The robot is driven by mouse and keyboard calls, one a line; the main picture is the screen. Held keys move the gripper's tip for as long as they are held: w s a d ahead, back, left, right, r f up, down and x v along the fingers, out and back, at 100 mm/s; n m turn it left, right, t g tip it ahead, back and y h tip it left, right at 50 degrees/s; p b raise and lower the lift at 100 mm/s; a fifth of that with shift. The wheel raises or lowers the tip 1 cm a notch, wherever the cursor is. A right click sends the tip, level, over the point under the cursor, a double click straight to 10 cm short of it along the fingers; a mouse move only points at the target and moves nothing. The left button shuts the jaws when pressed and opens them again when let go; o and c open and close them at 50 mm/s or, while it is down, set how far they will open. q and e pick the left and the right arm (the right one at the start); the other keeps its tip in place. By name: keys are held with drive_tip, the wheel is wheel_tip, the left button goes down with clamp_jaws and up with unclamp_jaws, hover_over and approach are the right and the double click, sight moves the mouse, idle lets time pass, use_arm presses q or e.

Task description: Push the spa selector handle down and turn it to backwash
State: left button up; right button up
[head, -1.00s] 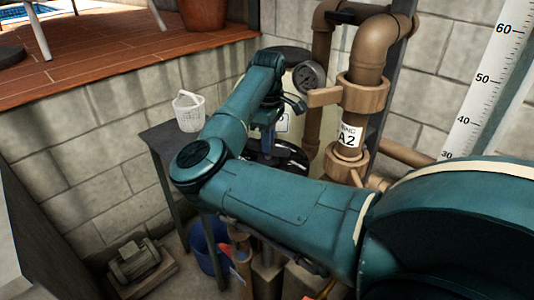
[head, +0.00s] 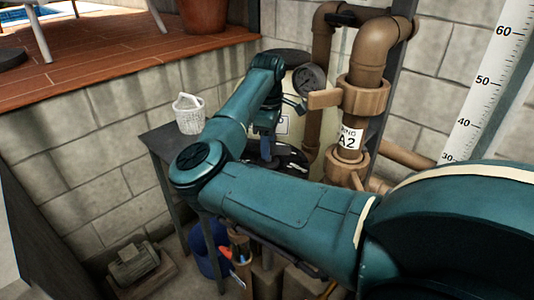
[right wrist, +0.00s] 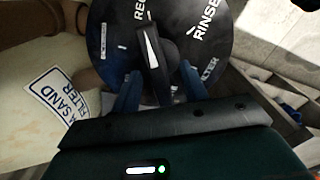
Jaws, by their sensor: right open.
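The spa selector is a round black dial (right wrist: 105,28) with white lettering. RINSE, part of a word starting REC and part of FILTER can be read; I see no backwash label. Its black handle (right wrist: 148,84) with a white pointer stripe points up the right wrist view, close to REC. My right gripper (right wrist: 159,74) is open, with one blue finger on each side of the handle; contact cannot be told. In the head view my right gripper (head: 268,148) is over the dial (head: 292,156), which my arm partly hides. My left gripper is out of view.
A pale sand filter tank (head: 300,105) carries the dial. A gauge (head: 312,78) and brown pipes (head: 362,70) stand close by on the right. A blue bucket (head: 205,250) is below.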

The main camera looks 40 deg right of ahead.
drive_tip(key=shift+r, duration=0.1)
wheel_tip(320, 180, up, 7)
drive_tip(key=p, duration=0.3)
idle(0.4)
